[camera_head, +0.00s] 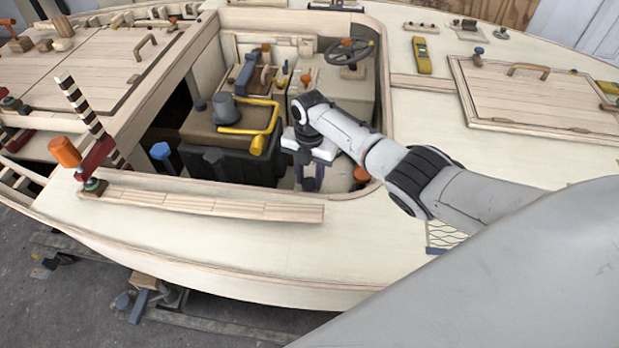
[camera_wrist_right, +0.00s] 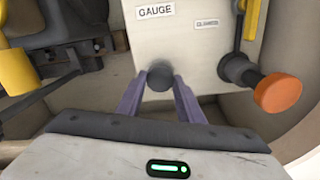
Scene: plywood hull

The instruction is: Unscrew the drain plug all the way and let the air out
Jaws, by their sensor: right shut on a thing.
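My right gripper (camera_head: 309,184) reaches down into the open cockpit in the head view, beside the dark engine box. In the right wrist view, its two purple-grey fingers (camera_wrist_right: 160,82) are shut on a dark round knob, which I take for the drain plug (camera_wrist_right: 159,76). The plug stands in front of a pale box (camera_wrist_right: 185,50) with a label reading GAUGE. The fingers hide the plug's sides, and its thread is not visible. In the head view, the plug is hidden by the gripper. My left gripper is not in view.
An orange-ended handle (camera_wrist_right: 278,92) on a dark fitting sits close right of the fingers. A dark engine box with a yellow bent pipe (camera_head: 262,128) stands left of the gripper. A steering wheel (camera_head: 349,52) is behind.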

